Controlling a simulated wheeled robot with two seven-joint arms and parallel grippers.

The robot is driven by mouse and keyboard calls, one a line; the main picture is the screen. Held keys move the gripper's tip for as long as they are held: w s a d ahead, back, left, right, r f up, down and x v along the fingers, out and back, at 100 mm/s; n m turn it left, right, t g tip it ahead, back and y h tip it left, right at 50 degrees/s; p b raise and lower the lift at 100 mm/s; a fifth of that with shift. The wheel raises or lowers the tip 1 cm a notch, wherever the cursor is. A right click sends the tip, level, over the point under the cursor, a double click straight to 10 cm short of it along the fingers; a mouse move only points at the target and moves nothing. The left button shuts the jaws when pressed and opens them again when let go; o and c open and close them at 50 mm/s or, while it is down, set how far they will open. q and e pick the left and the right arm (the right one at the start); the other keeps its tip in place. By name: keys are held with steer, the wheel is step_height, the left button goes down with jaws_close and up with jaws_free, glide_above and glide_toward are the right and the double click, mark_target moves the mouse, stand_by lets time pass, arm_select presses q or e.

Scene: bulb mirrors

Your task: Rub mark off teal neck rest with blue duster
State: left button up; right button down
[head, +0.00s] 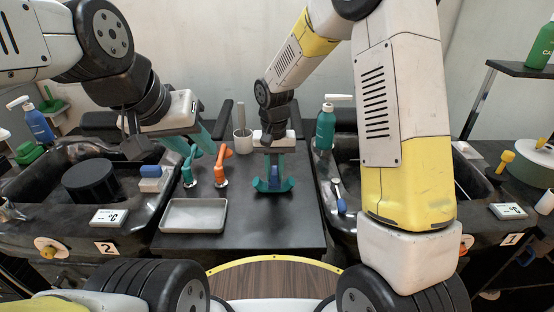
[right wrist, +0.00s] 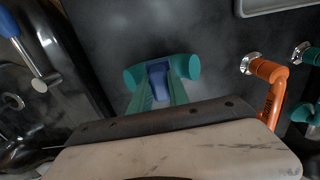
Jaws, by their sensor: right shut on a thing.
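The teal neck rest (head: 286,186) is a curved piece lying on the dark counter between the two basins. Its rounded ends also show in the right wrist view (right wrist: 190,67). My right gripper (head: 272,170) points down over it, its teal fingers shut on the blue duster (right wrist: 157,80). The duster sits between the ends of the neck rest, at or very near its surface; I cannot tell if they touch. No mark is visible; the duster and fingers cover the middle. My left gripper (head: 196,150) hangs to the left with its fingers apart, seemingly empty.
An orange tap (head: 222,166) and a teal tap (head: 188,168) stand left of the neck rest. A grey tray (head: 194,216) lies in front of them. A blue-and-beige block (head: 151,178) lies by the left basin.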

steer(key=shift+a, duration=0.9)
steer(key=shift+d, duration=1.6)
steer(key=shift+a, duration=1.65)
step_height(320, 180, up, 9)
